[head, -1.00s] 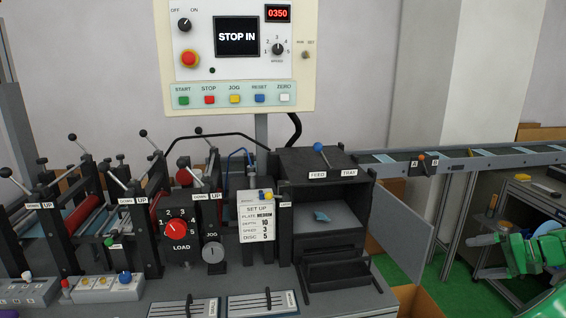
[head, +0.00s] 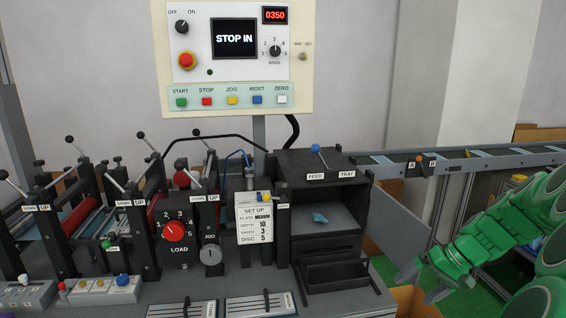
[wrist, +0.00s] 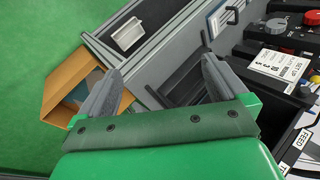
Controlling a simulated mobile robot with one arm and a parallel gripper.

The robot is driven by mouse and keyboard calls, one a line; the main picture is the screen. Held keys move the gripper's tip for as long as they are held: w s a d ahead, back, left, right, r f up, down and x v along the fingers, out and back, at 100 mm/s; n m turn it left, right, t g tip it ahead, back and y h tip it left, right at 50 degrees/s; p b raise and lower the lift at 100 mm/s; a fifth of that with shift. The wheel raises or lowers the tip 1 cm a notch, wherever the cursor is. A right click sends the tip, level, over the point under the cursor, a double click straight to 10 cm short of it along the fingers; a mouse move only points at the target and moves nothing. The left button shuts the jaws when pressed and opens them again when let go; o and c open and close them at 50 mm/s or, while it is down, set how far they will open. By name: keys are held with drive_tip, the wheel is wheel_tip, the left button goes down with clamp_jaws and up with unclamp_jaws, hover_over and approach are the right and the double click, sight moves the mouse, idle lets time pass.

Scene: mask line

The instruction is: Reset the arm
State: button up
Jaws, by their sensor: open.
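My green arm comes in from the right in the head view, its gripper (head: 432,282) low beside the right end of the machine bench. In the wrist view my gripper (wrist: 160,90) has its two grey fingers spread wide apart, with nothing between them. The fingers point over the bench side and an open cardboard box (wrist: 72,82) on the green floor. The gripper appears clear of the machine.
The black feed tray unit (head: 318,163) stands at the bench's right end, with a small blue piece (head: 321,218) inside. A panel (head: 398,235) sticks out beside it. A conveyor (head: 455,160) runs behind my arm. The control panel (head: 236,57) reads STOP IN.

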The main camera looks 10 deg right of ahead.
drive_tip(key=s+a+r+n+g+h, duration=0.1)
drive_tip(key=s+a+r, duration=0.15)
drive_tip(key=a, duration=0.45)
drive_tip(key=s+a+r+n+g+h, duration=0.1)
drive_tip(key=s+a, duration=0.2)
drive_tip(key=a, duration=0.4)
drive_tip(key=s+a+r+n+g, duration=0.1)
drive_tip(key=s+a+r+g, duration=0.1)
drive_tip(key=a, duration=0.5)
drive_tip(key=s+a+h, duration=0.2)
drive_tip(key=s+a, duration=0.1)
drive_tip(key=s, duration=0.6)
drive_tip(key=s+a+h, duration=0.2)
drive_tip(key=s+a, duration=0.1)
drive_tip(key=s, duration=0.6)
drive_tip(key=shift+s+a+n+h, duration=0.3)
drive_tip(key=shift+s+n+h, duration=0.05)
drive_tip(key=shift+n+h, duration=0.05)
